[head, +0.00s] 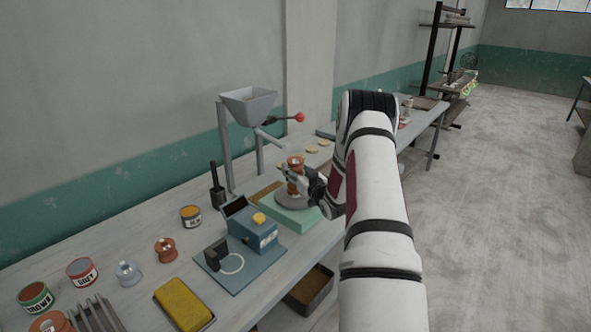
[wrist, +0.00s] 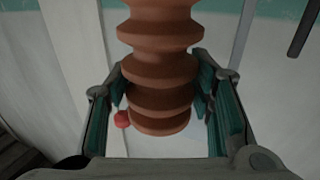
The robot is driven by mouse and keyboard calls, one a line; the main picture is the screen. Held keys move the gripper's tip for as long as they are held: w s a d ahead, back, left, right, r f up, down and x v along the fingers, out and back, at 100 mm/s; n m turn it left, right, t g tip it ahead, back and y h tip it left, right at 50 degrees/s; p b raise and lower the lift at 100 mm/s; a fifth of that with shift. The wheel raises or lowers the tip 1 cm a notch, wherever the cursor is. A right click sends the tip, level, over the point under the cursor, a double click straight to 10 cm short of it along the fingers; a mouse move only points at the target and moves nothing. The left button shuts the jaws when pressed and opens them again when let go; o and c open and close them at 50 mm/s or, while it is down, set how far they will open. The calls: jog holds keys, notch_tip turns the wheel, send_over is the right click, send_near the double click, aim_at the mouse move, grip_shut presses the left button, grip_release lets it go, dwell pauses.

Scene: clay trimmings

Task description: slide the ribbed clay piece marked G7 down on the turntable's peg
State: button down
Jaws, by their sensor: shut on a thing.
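A ribbed orange-brown clay piece (head: 296,163) stands roughly upright in my gripper (head: 292,179). In the wrist view the ribbed piece (wrist: 160,70) lies between the two green-padded fingers of my gripper (wrist: 160,95), which are shut on it near one end. Its other end runs out of that picture. No G7 mark can be read on it. The turntable's grey disc (head: 290,203) lies just below the piece, on a pale green base. The peg is not visible. I cannot tell whether the piece is around the peg or touches the disc.
A grey hopper (head: 249,104) on legs with a red-knobbed lever (head: 299,117) stands behind. A blue device (head: 252,232) is at the front left of the turntable. Another ribbed clay piece (head: 166,249), several tins and a yellow block (head: 184,301) occupy the bench's left part.

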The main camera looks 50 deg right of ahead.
jog(key=shift+f, duration=0.2)
jog(key=c, duration=0.7)
grip_release()
jog(key=shift+f, duration=0.15)
jog(key=shift+s, duration=0.1)
jog(key=v, duration=1.1)
jog(key=shift+s+a, duration=0.15)
jog(key=shift+s, duration=0.2)
